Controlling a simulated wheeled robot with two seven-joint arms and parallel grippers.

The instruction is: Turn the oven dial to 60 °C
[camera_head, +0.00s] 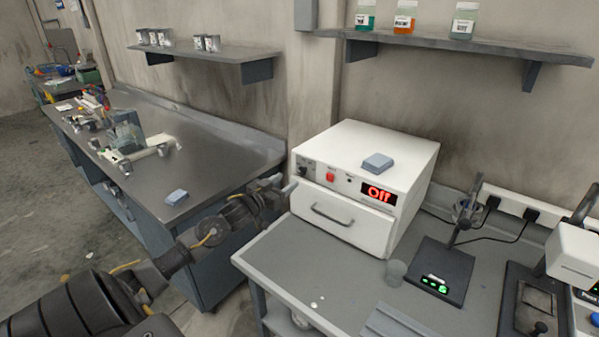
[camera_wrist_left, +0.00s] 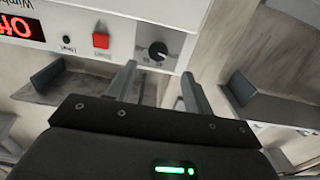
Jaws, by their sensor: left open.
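The white oven (camera_head: 400,160) stands on the grey bench with its drawer-like front door shut. Its red display (camera_head: 378,193) reads "Off". The black dial (camera_wrist_left: 158,50) is on the left of the front panel in the head view; its white pointer mark shows in the left wrist view, but I cannot read its setting. A red switch (camera_wrist_left: 101,40) sits beside the dial. My left gripper (camera_head: 281,184) is open and empty, close to the oven's left front. In the left wrist view its fingertips (camera_wrist_left: 159,68) point toward the dial, seemingly apart from it. My right gripper is not in view.
A blue-grey block (camera_head: 378,162) lies on the oven. A small cup (camera_head: 396,272) and a black stand with a green display (camera_head: 440,275) are to its right. A steel workbench (camera_head: 150,190) is at left. Shelves with jars hang above. Bench space before the oven is mostly clear.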

